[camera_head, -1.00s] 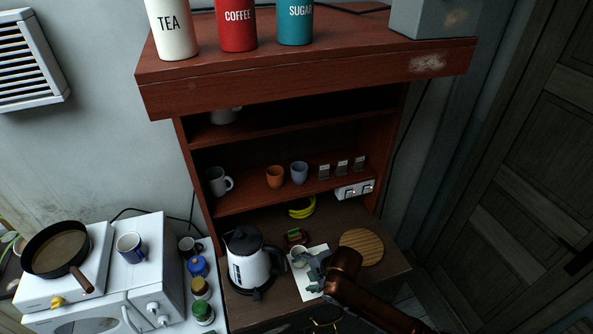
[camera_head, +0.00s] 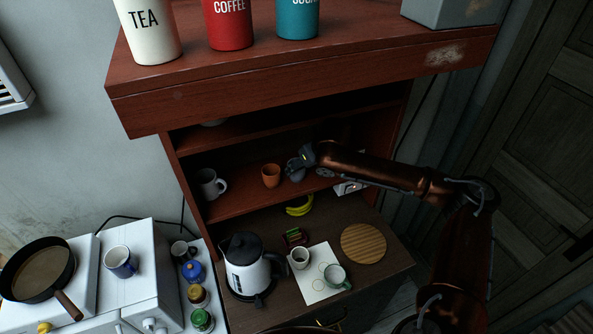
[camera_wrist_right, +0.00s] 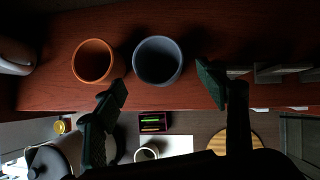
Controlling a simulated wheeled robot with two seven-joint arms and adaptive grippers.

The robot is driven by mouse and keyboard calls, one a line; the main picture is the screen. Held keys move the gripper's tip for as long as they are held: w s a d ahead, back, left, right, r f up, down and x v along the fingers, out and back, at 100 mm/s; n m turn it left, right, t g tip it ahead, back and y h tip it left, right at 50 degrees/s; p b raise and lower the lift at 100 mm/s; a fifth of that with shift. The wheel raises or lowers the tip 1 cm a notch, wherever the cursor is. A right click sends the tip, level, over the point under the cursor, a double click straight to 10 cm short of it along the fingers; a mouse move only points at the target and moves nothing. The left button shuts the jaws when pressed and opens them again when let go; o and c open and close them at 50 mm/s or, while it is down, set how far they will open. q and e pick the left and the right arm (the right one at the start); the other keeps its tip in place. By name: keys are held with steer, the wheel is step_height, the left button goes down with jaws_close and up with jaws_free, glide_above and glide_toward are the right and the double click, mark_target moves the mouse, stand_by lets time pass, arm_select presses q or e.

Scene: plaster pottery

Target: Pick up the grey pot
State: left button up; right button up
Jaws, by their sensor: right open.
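The grey pot (camera_wrist_right: 158,60) stands upright on the middle shelf, to the right of the orange pot (camera_wrist_right: 93,61) in the right wrist view. My right gripper (camera_head: 299,167) is at the front of that shelf. In the right wrist view its two fingers (camera_wrist_right: 163,93) are spread wide and empty, with the grey pot ahead between them and apart from both. My left gripper is not in view.
A white mug (camera_head: 209,184) stands left on the shelf. The counter below holds a kettle (camera_head: 248,264), a small cup (camera_head: 300,258), a green-and-white mug (camera_head: 335,277) and a round wooden board (camera_head: 363,243).

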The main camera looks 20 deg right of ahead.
mark_target(298, 171)
steer(key=shift+w+f, duration=0.25)
steer(key=shift+f, duration=0.2)
steer(key=p+x, duration=0.1)
steer(key=x, duration=0.3)
steer(key=shift+s+f+p, duration=0.1)
steer(key=shift+f+p, duration=0.2)
steer(key=shift+f, duration=0.2)
steer(key=c, duration=1.3)
